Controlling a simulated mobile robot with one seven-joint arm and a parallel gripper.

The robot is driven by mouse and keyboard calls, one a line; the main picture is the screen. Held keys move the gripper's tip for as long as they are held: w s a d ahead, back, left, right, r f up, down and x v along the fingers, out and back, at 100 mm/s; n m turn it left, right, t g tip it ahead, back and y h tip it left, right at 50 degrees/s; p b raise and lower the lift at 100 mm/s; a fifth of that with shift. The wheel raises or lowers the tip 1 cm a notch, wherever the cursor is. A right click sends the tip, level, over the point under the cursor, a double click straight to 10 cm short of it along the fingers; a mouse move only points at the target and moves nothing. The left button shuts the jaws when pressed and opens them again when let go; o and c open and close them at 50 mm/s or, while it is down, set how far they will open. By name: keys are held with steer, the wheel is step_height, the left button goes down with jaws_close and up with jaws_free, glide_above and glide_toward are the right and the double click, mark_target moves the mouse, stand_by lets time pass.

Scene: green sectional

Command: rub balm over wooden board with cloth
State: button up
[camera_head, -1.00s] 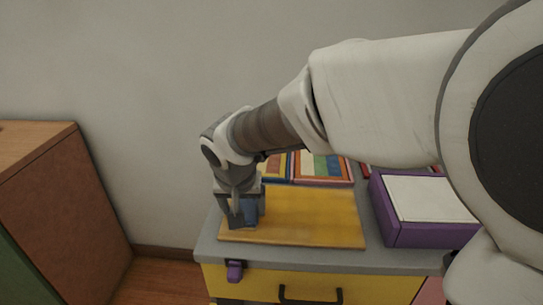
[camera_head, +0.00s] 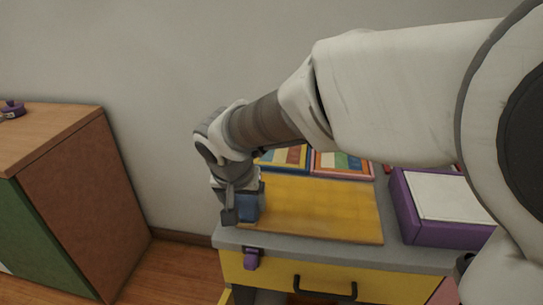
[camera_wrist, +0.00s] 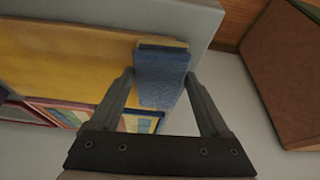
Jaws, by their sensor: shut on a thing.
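The wooden board (camera_head: 320,207) is a flat yellow-brown slab lying on the grey top of a cabinet. It also fills the upper left of the wrist view (camera_wrist: 70,50). My gripper (camera_head: 243,212) is at the board's left end. It is shut on a blue cloth (camera_wrist: 160,78), a folded block between the two fingers in the wrist view. The cloth is at the board's edge; whether it touches the surface is unclear. I cannot make out any balm as a separate thing.
A purple box with a white top (camera_head: 440,200) stands right of the board. Colourful framed pictures (camera_head: 342,163) lie behind it. A purple item (camera_head: 252,258) is at the cabinet's front edge. A brown cabinet (camera_head: 80,190) stands at left, with a floor gap between.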

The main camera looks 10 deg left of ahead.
mark_target(377, 228)
steer(key=shift+s, duration=0.3)
steer(key=shift+d, duration=1.8)
steer(key=shift+d+p, duration=0.55)
steer(key=shift+d, duration=2.45)
steer(key=shift+d+f+p, duration=0.1)
steer(key=shift+d+p, duration=0.4)
steer(key=shift+d, duration=1.75)
steer(key=shift+d+r+p, duration=0.15)
steer(key=shift+d+p, duration=0.85)
steer(key=shift+d, duration=1.1)
steer(key=shift+d+r+p, duration=0.1)
steer(key=shift+d+p, duration=0.85)
steer(key=shift+d, duration=1.1)
steer(key=shift+s+d+f, duration=0.1)
steer(key=shift+d+f, duration=0.05)
steer(key=shift+d, duration=1.25)
steer(key=shift+d+f, duration=0.1)
steer(key=shift+d, duration=1.25)
step_height(377, 228, up, 6)
steer(key=p, duration=0.4)
steer(key=shift+p, duration=0.3)
